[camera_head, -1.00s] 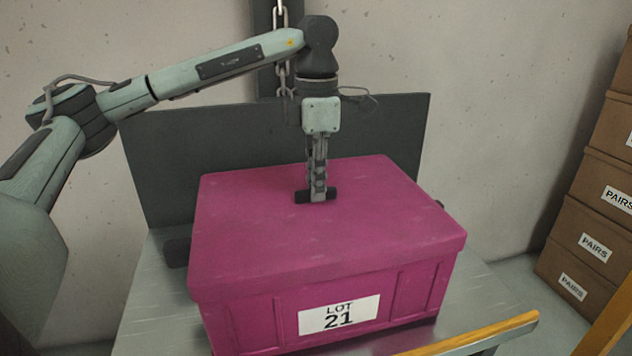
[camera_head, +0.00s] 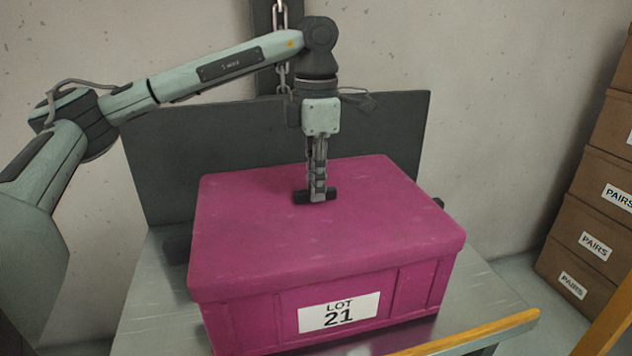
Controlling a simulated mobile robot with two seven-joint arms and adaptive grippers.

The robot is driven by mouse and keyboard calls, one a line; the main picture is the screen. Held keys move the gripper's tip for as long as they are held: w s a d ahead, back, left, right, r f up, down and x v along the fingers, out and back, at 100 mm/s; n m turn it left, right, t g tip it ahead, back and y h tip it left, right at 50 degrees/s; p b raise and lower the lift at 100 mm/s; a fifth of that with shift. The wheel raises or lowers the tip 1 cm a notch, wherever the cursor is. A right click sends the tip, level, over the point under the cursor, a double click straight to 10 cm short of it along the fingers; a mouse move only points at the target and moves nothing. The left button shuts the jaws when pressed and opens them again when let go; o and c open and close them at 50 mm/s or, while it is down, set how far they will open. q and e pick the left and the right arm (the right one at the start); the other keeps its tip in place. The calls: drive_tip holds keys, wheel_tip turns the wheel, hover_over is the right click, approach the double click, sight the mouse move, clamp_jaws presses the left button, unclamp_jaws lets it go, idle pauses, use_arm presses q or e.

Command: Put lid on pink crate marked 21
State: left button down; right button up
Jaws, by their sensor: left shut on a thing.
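The pink crate (camera_head: 410,292) stands on a grey metal table, with a white label reading "LOT 21" (camera_head: 338,313) on its front. The pink lid (camera_head: 320,235) lies over the crate's top, and its rim runs along the crate's upper edge with no clear gap at the front. A dark handle (camera_head: 301,197) stands at the middle of the lid. My left gripper (camera_head: 318,193) points straight down and is shut on this handle. The crate's inside and back are hidden. My right gripper is out of view.
A dark upright panel (camera_head: 160,180) stands behind the crate, with a chain (camera_head: 282,75) hanging above it. The table (camera_head: 150,310) has a yellow strip (camera_head: 480,330) along its front right. Brown boxes marked "PAIRS" (camera_head: 590,240) are stacked at the right.

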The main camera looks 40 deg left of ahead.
use_arm(q)
drive_tip(key=c, duration=1.5)
unclamp_jaws()
drive_tip(key=shift+o, duration=0.4)
drive_tip(key=o, duration=0.3)
drive_tip(key=shift+r+p, duration=2.65)
drive_tip(key=shift+r, duration=0.85)
